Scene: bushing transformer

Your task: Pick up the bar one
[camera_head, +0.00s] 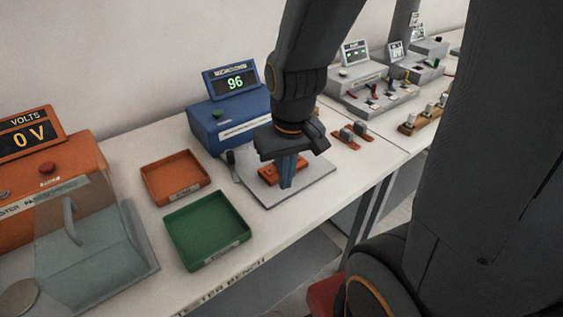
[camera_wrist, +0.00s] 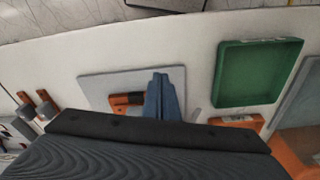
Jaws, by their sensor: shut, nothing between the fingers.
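My gripper (camera_head: 287,184) points down with its blue fingers closed together and empty, over the grey plate (camera_head: 306,187) in front of the blue tester. The fingers also show in the wrist view (camera_wrist: 163,98). An orange block (camera_head: 268,174) with a dark part lies on the plate, just left of the fingers; in the wrist view this block (camera_wrist: 127,109) is partly hidden behind them. Two orange bars with grey blocks on them, a nearer one (camera_head: 342,141) and a farther one (camera_head: 369,136), lie on the bench right of the plate. No label shows which is bar one.
An orange tray (camera_head: 173,194) and a green tray (camera_head: 240,240) sit empty left of the plate. An orange tester (camera_head: 60,165) with a clear cover stands far left. The blue tester (camera_head: 204,126) reads 96. More grey devices (camera_head: 368,84) stand at the back right.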

